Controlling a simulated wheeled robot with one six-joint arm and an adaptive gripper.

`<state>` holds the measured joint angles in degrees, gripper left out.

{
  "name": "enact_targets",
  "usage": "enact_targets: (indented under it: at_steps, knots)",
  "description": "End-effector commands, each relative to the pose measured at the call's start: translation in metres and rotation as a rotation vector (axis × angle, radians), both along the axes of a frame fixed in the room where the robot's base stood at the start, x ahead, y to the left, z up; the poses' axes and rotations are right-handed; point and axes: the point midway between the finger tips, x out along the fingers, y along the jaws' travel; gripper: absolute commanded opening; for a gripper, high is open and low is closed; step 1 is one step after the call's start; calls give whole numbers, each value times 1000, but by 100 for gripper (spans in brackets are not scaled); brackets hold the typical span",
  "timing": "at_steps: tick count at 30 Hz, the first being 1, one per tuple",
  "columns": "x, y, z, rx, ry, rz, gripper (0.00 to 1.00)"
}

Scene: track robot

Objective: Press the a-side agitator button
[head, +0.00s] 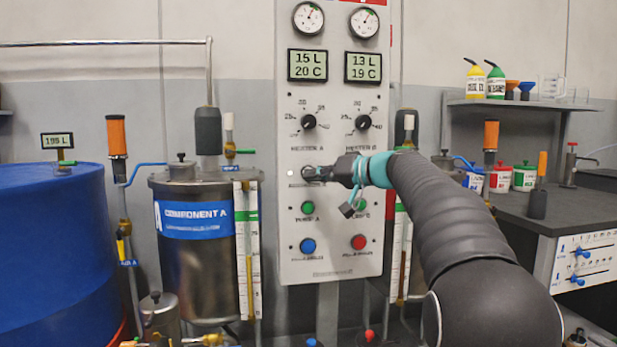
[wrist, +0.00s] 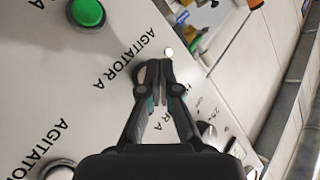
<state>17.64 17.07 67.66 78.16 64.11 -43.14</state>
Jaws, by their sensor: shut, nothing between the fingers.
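The a-side agitator button, a small round dark-rimmed button (head: 307,173), sits on the grey control panel (head: 290,130) above its blurred label. My gripper (head: 318,173) reaches in from the right and its tips overlap this button, hiding part of it. In the wrist view my gripper (wrist: 160,68) is shut and empty, its tips at the edge of the round button (wrist: 142,74). An "AGITATOR A" label (wrist: 138,52) is printed beside it. I cannot tell whether the tips touch the button or stand just off it.
A small white lamp (head: 290,172) lies left of the button. Below are a green button (head: 308,207), a blue button (head: 308,246) and a red button (head: 358,242). Heater knobs (head: 309,121) are above. A steel tank (head: 195,275) stands left, a bench (head: 580,212) right.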

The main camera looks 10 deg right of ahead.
Motion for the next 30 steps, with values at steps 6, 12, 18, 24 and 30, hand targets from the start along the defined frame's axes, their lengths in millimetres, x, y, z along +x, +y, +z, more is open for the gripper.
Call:
enact_targets:
  at_steps: [6,12,18,24,30]
  knots:
    - [0,0,0,0,0,0,0]
    - [-14,-1,-3,-1,-2,-1,0]
    - [-31,0,-3,-1,-1,0,0]
    - [-48,0,-3,0,-1,0,0]
    - [-59,0,-1,-1,-1,0,0]
